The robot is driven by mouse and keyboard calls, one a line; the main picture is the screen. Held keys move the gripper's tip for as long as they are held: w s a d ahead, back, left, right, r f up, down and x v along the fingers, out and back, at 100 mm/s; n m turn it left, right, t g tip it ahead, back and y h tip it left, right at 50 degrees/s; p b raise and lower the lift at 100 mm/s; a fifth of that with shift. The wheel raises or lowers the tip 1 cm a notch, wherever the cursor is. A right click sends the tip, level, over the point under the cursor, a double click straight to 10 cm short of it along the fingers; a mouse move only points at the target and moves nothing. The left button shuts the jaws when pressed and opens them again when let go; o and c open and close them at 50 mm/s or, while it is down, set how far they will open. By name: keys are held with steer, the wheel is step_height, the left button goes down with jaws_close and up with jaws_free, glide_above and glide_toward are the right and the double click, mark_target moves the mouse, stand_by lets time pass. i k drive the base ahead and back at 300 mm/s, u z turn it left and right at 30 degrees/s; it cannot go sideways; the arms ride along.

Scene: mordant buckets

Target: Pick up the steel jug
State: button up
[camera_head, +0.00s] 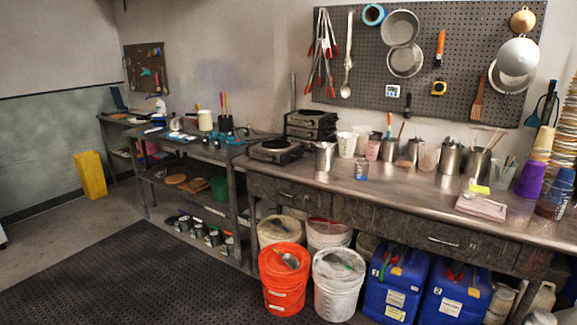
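A shiny steel jug (324,157) stands upright near the front edge of the steel counter (400,194), just right of the hot plate. Other steel vessels stand farther right along the back: a short one (390,149), a tall one (450,160) and one with sticks in it (479,164). From here I cannot tell for sure which is meant by the task's jug. My gripper is not in view.
A hot plate (274,151) sits left of the jug, and a small jar (361,169) right of it. Below are an orange bucket (285,278), a white bucket (337,285) and blue canisters (396,285). A black mat (150,275) leaves open floor at left.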

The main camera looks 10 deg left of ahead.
mark_target(323, 150)
steer(key=u, duration=0.05)
steer(key=k, duration=0.5)
steer(key=u, duration=0.65)
steer(key=i, duration=1.3)
steer(key=u, duration=0.65)
steer(key=i, duration=1.5)
steer(key=u, duration=0.05)
